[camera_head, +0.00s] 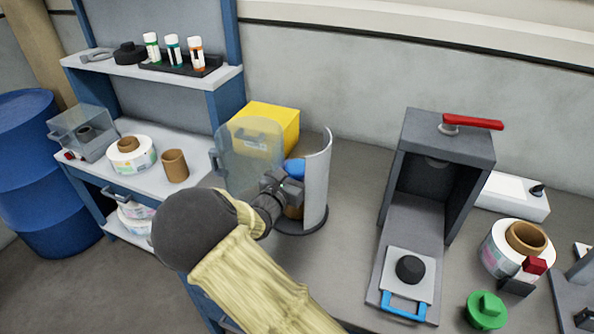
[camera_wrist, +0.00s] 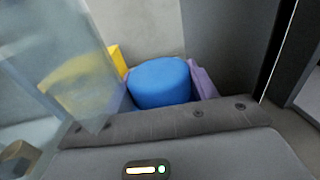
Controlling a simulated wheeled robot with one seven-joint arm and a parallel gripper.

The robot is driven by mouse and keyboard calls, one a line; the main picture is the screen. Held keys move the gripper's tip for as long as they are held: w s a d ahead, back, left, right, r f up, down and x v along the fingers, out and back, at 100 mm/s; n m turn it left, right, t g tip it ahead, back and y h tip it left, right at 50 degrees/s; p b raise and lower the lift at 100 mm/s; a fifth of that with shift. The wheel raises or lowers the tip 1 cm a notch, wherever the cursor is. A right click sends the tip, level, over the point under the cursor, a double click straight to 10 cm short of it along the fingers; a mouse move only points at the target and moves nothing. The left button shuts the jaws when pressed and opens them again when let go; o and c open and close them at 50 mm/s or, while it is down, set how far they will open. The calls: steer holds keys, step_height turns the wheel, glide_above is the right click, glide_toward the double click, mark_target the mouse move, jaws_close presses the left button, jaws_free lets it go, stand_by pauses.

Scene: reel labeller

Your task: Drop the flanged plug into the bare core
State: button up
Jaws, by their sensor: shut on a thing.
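My gripper (camera_head: 283,190) is shut on a blue round-topped piece (camera_head: 294,168), which I take for the flanged plug. In the wrist view the blue piece (camera_wrist: 160,82) sits between the purple finger pads (camera_wrist: 202,82); its lower part and any flange are hidden. A brown core (camera_head: 293,211) shows partly below my gripper, inside a guarded round stand (camera_head: 305,222). I cannot tell whether the plug touches this core. Another brown bare core (camera_head: 175,166) stands upright on the left bench.
A clear door (camera_head: 250,155) stands open left of my gripper and a curved grey guard (camera_head: 317,180) rises close on its right. A yellow box (camera_head: 272,125) is behind. A grey press (camera_head: 440,165), a label reel (camera_head: 505,250) and a green flanged piece (camera_head: 487,310) stand to the right.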

steer(key=shift+f+b, duration=0.35)
steer(key=shift+f, duration=0.25)
stand_by(0.7)
steer(key=o, duration=0.7)
steer(key=shift+o, duration=0.2)
steer(key=p+v, duration=0.2)
steer(key=v, duration=0.9)
steer(key=shift+p, duration=0.4)
stand_by(0.6)
